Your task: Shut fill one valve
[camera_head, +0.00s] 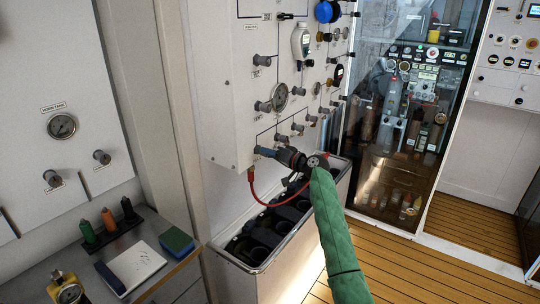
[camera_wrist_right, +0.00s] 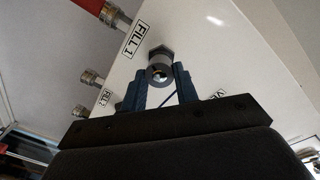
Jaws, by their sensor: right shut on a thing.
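The fill one valve (camera_wrist_right: 159,72) is a metal knob on a hex base, beside a "FILL 1" label (camera_wrist_right: 134,40) in the right wrist view. My right gripper (camera_wrist_right: 161,84) has its two dark blue fingers on either side of this knob and is shut on it. In the head view my right gripper (camera_head: 264,152) reaches the lower edge of the white panel (camera_head: 225,110), at the end of my green-sleeved arm. The gripper hides most of the knob there. My left gripper is not in view.
A red hose (camera_head: 252,190) hangs from the panel's lower corner, close to the gripper. Other valve knobs (camera_head: 281,138) and a gauge (camera_head: 279,96) sit just above. An open bin (camera_head: 212,250) with dark round slots stands below. Wooden floor (camera_head: 410,270) is clear at right.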

